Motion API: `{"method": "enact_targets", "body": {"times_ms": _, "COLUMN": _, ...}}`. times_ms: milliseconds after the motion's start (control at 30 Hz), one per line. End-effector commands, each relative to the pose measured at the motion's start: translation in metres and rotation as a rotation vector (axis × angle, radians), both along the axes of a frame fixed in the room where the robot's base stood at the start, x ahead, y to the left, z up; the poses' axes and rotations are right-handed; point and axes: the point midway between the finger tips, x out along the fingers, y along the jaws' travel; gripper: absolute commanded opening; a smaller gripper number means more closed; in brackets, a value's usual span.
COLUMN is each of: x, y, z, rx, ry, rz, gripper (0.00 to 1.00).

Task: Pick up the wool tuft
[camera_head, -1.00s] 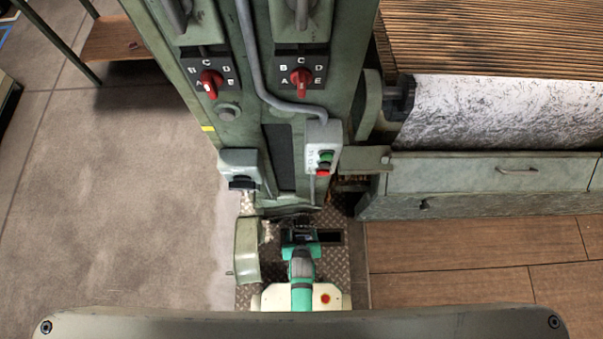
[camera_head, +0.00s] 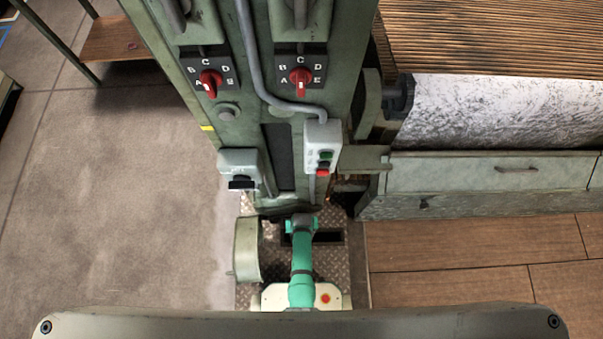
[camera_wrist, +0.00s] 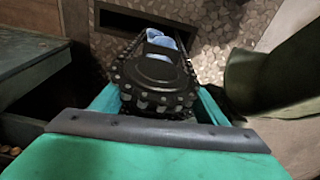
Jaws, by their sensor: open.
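In the wrist view, a small pale blue and white tuft (camera_wrist: 160,42), which looks like the wool tuft, sits in the dark chain and sprocket assembly (camera_wrist: 155,75), beyond its round black plate. My gripper (camera_wrist: 160,98) is open. Its two teal fingers stand left and right of the near end of the chain assembly, and the tuft lies farther off, not between the fingertips. I cannot tell whether the fingers touch the chain. In the head view my teal arm reaches down at the foot of the green machine column (camera_head: 215,130); the tuft is not visible there.
A rounded green guard (camera_head: 246,250) stands close left of my arm, and a dark floor slot (camera_head: 328,237) lies to its right. A switch box (camera_head: 322,147) and a drawer unit (camera_head: 490,172) are to the right. The concrete floor (camera_head: 110,220) at left is clear.

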Motion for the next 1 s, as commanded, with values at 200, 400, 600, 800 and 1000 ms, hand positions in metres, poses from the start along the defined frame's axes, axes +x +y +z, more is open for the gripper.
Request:
{"method": "enact_targets", "body": {"times_ms": 200, "x": 0.001, "y": 0.0, "z": -0.01, "rx": 0.0, "ry": 0.0, "rz": -0.002, "gripper": 0.67}}
{"method": "enact_targets", "body": {"times_ms": 400, "x": 0.002, "y": -0.002, "z": -0.023, "rx": 0.0, "ry": 0.0, "rz": -0.003, "gripper": 0.67}}
{"method": "enact_targets", "body": {"times_ms": 600, "x": 0.005, "y": -0.003, "z": -0.042, "rx": 0.0, "ry": 0.0, "rz": -0.003, "gripper": 0.67}}
{"method": "enact_targets", "body": {"times_ms": 800, "x": 0.007, "y": -0.003, "z": -0.056, "rx": 0.001, "ry": -0.001, "rz": -0.003, "gripper": 0.67}}
{"method": "enact_targets", "body": {"times_ms": 1000, "x": 0.007, "y": -0.002, "z": -0.061, "rx": 0.0, "ry": -0.001, "rz": -0.001, "gripper": 0.67}}
